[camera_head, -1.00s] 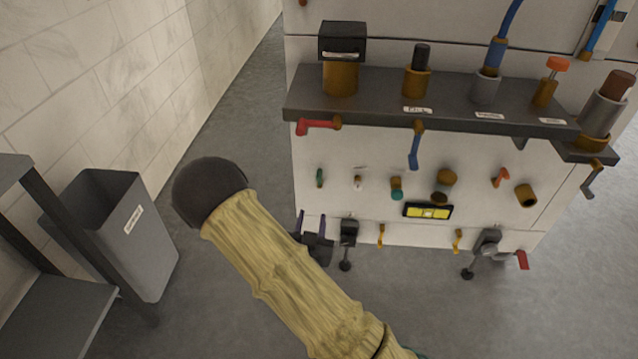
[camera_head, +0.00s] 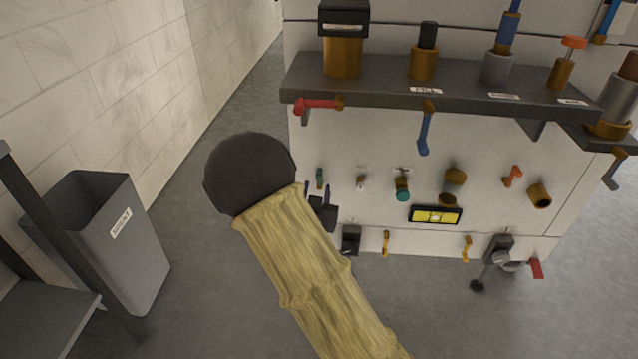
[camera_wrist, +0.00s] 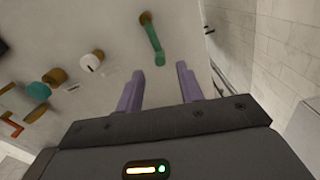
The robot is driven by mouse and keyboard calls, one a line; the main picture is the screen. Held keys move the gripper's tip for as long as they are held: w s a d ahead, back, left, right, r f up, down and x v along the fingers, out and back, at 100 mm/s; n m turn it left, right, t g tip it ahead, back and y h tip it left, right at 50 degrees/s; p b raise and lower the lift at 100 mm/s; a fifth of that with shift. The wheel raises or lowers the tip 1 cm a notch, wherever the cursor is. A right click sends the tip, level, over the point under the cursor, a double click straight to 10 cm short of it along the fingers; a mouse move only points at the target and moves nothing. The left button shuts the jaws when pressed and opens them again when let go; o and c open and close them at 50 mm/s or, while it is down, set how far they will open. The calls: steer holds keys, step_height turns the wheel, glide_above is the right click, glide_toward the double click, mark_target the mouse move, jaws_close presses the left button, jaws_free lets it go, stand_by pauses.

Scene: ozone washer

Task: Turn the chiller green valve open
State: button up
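The green valve (camera_head: 319,178) is a small green lever handle on the white machine panel, left of the other fittings. In the wrist view the green valve (camera_wrist: 153,42) hangs from a brown stem, just beyond the fingertips and between their lines. My gripper (camera_wrist: 159,70) is open, with two purple fingers spread apart and nothing between them. In the head view my gripper (camera_head: 317,189) shows just below the handle, partly hidden by my arm. Contact with the handle is not visible; a small gap shows in the wrist view.
A dark shelf (camera_head: 440,93) juts out above the panel, with a red lever (camera_head: 316,104) and a blue lever (camera_head: 424,132) at its front. A white knob (camera_head: 361,182) and a teal-ended fitting (camera_head: 402,188) lie right of the valve. A grey bin (camera_head: 100,240) stands at left.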

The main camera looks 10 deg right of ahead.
mark_target(318, 178)
steer(key=b+x, duration=0.1)
steer(key=x, duration=0.3)
steer(key=shift+w+d+f+b, duration=0.1)
steer(key=shift+w+f+b, duration=0.1)
steer(key=shift+b, duration=0.1)
steer(key=shift+w+d+r, duration=0.2)
steer(key=shift+w, duration=0.45)
jaws_close()
